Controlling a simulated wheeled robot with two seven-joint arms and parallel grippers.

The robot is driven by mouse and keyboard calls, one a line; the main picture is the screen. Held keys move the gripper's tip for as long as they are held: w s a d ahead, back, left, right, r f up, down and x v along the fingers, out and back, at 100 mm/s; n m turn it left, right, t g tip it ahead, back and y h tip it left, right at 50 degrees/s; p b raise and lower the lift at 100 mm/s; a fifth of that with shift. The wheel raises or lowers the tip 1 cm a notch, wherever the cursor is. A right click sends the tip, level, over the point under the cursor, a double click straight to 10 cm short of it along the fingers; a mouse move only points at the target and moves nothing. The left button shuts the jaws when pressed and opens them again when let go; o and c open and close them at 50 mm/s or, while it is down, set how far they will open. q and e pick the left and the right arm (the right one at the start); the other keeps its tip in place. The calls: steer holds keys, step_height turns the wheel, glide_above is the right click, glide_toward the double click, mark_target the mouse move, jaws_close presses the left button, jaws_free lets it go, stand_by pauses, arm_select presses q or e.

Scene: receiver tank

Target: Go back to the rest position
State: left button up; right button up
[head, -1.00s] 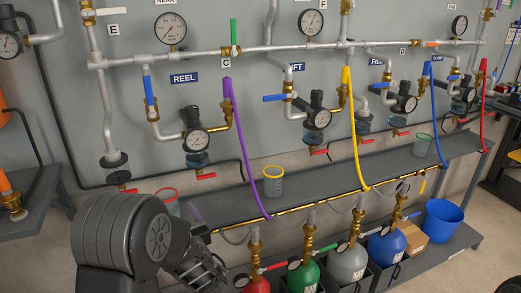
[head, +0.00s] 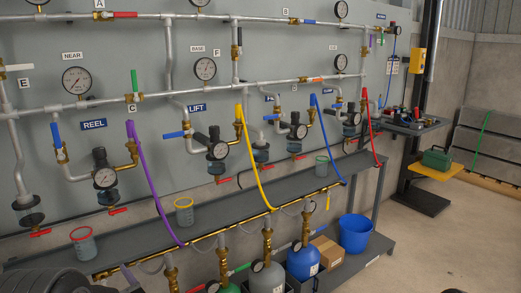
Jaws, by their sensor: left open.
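My left arm (head: 38,283) shows as dark rounded links cut off by the bottom left corner of the head view. Only a dark edge of my left gripper (head: 95,286) shows beside it, low in front of the shelf, with nothing seen in it. Its fingertips are mostly below the frame. My right gripper is not in view.
A grey pipe panel (head: 290,60) carries gauges, valves and coloured hoses. A long shelf (head: 225,205) holds several cups. Gas cylinders (head: 303,262), a cardboard box (head: 327,252) and a blue bucket (head: 355,233) stand below. The floor (head: 450,230) at the right is clear.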

arm_select(q)
steer(key=s+d+f+n+g+h, duration=0.35)
steer(key=s+f+g, duration=0.2)
steer(key=f, duration=0.55)
steer(key=s+d+f+n+g+h, duration=0.35)
steer(key=s+f, duration=0.25)
steer(key=f, duration=0.4)
steer(key=s+d+f+n+g+h, duration=0.1)
steer(key=s+d+f+n+h, duration=0.2)
steer(key=s+d+f+n, duration=0.45)
steer(key=s+d+f+n+g+h, duration=0.15)
steer(key=s+d+n+h, duration=0.25)
steer(key=d+n, duration=0.45)
steer(key=s+d+f+n+h, duration=0.3)
steer(key=s+d+f+n, duration=0.2)
steer(key=d, duration=0.5)
step_height(320, 180, up, 23)
steer(key=p, duration=2.3)
steer(key=shift+s+r+p, duration=0.2)
steer(key=shift+s+p, duration=0.05)
steer(key=shift+p, duration=0.15)
